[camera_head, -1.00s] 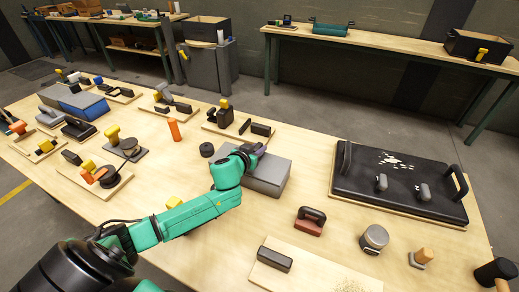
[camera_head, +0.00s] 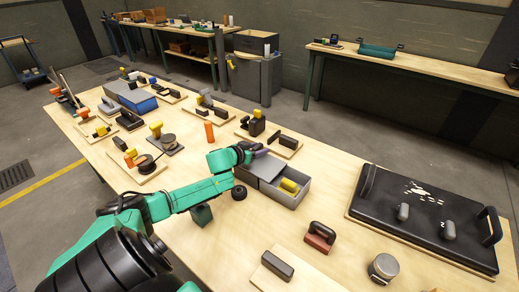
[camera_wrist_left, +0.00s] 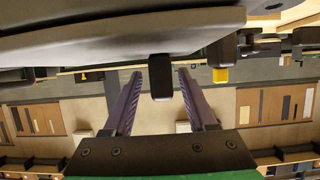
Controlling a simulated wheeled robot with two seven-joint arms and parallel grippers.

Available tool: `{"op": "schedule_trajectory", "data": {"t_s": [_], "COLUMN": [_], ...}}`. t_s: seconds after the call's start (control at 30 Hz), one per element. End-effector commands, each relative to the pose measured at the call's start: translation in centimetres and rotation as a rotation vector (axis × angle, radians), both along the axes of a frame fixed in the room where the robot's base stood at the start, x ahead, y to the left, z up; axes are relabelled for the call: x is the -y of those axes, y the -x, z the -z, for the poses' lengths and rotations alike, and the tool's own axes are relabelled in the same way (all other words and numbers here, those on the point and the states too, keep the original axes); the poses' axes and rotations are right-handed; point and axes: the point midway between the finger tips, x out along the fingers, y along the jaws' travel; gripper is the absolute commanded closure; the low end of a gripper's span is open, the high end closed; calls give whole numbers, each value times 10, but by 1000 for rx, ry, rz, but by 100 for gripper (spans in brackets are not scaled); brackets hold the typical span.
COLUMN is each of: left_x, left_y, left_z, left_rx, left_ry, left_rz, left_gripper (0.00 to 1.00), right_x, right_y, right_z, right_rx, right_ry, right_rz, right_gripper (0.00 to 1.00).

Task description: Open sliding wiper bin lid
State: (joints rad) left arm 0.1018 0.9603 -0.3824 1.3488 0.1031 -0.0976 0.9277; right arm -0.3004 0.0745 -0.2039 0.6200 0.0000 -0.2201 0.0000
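The grey wiper bin (camera_head: 298,199) stands on the long wooden table in the middle of the head view. Its grey lid (camera_head: 263,168) is slid to the left, so the right part of the bin is uncovered. A yellow item (camera_head: 289,185) lies inside. My left gripper (camera_head: 262,153) is at the lid's far side. In the left wrist view, its two purple fingers (camera_wrist_left: 157,76) are apart, with a dark tab (camera_wrist_left: 160,77) between them and visible gaps on both sides. My right gripper is not in view.
A black tray with handles (camera_head: 427,216) lies to the right. A red-based block with a black handle (camera_head: 320,237), a dark bar (camera_head: 277,265) and a round tin (camera_head: 383,268) are in front. A black round thing (camera_head: 239,192) is close to the bin's left. Several tool boards fill the table's left.

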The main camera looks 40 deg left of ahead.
Motion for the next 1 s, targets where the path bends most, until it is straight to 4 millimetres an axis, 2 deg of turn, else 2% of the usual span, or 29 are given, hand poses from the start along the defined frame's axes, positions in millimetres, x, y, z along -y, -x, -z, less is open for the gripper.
{"op": "schedule_trajectory", "data": {"t_s": [0.2,0.37,1.0], "left_x": [0,1,6], "left_y": [2,14,103], "left_z": [-1,-5,-44], "left_rx": [-1,-3,-3], "left_ry": [0,1,2], "left_rz": [-1,1,0], "left_gripper": [43,43,43], "right_x": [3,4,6], "right_y": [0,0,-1], "right_z": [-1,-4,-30], "right_rx": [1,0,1], "right_ry": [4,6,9], "right_rz": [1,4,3], "right_gripper": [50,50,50]}}
